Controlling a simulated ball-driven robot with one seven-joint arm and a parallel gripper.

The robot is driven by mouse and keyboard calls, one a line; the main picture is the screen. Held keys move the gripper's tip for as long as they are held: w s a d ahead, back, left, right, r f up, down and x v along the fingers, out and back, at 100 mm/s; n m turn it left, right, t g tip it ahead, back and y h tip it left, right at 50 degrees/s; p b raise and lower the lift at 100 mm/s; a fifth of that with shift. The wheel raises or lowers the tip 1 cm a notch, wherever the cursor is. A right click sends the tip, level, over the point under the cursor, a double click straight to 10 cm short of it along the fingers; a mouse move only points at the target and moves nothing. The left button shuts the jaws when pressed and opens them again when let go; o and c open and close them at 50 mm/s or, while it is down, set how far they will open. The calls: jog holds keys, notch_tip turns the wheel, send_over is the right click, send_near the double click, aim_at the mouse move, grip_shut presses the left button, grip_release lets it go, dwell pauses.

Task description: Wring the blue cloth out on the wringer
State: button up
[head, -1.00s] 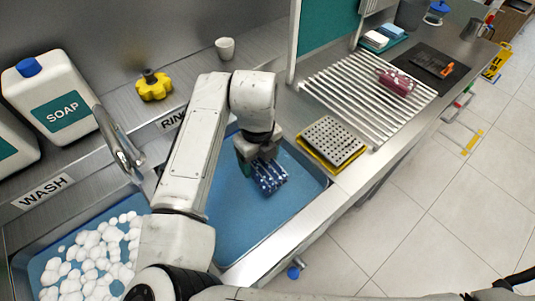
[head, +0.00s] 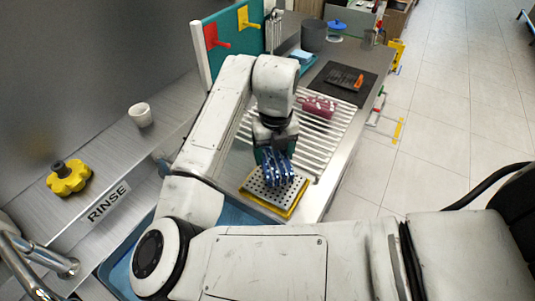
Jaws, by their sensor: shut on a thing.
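The blue cloth (head: 279,168), dark blue with pale markings, hangs bunched below my gripper (head: 273,148) in the head view. My gripper is shut on it. The wringer appears to be the perforated grey plate (head: 260,187) on a yellow base (head: 290,212), at the edge of the rinse basin. The cloth is over the plate and covers part of its top. I cannot tell whether the cloth touches the plate or hangs just above it. The fingertips are partly hidden by the cloth.
A slatted drying rack (head: 333,135) lies behind the wringer and holds a red rolled item (head: 320,107). The blue rinse basin (head: 118,277) is in front. A yellow tap knob (head: 69,178) and a white cup (head: 140,114) stand at left. A dark mat (head: 340,83) lies farther back.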

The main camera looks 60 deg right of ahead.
jog(key=shift+f+b, duration=1.7)
jog(key=shift+f, duration=1)
jog(key=shift+f+b, duration=0.85)
jog(key=shift+f, duration=0.2)
jog(key=shift+r, duration=0.1)
jog(key=shift+r+p, duration=2.4)
jog(key=shift+r, duration=1.1)
